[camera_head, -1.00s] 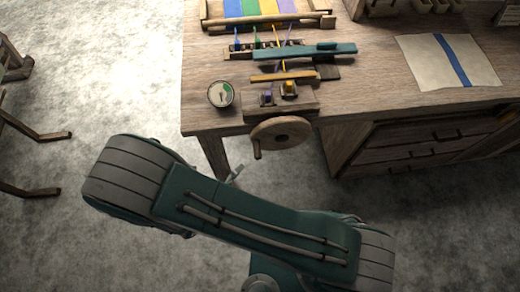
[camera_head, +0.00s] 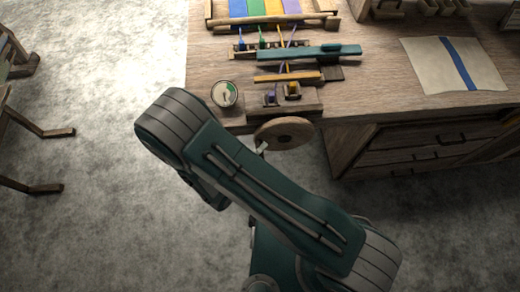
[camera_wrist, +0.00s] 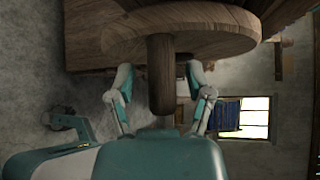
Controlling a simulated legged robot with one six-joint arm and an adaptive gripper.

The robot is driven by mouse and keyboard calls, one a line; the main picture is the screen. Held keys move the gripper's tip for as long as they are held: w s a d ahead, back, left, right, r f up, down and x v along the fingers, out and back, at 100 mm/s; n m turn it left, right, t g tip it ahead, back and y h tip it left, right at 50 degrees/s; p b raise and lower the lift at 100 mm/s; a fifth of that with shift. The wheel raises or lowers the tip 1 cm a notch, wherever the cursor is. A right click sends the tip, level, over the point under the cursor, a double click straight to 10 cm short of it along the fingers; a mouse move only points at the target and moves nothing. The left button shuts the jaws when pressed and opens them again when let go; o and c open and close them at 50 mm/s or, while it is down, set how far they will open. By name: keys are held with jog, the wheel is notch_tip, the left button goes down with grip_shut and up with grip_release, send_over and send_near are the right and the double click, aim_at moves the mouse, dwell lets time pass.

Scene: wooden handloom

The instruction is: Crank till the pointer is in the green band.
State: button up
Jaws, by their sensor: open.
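The round wooden crank wheel (camera_head: 284,132) is on the front edge of the loom bench; in the wrist view its disc (camera_wrist: 215,28) fills the top. Its wooden peg handle (camera_wrist: 161,85) points down toward my palm. My gripper (camera_wrist: 160,82) is open, one finger on each side of the peg, with gaps visible on both sides. In the head view my arm mostly hides the gripper and handle. The round dial (camera_head: 224,93) lies left of the wheel. It has a pale face and a green band at upper right; its pointer is too small to read surely.
Coloured threads and a teal bar (camera_head: 296,53) lie on the bench behind the wheel. A cloth with a blue stripe (camera_head: 455,65) lies at right, above drawers (camera_head: 410,153). A wooden chair (camera_head: 30,130) stands far left. The floor between is clear.

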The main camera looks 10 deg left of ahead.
grip_shut()
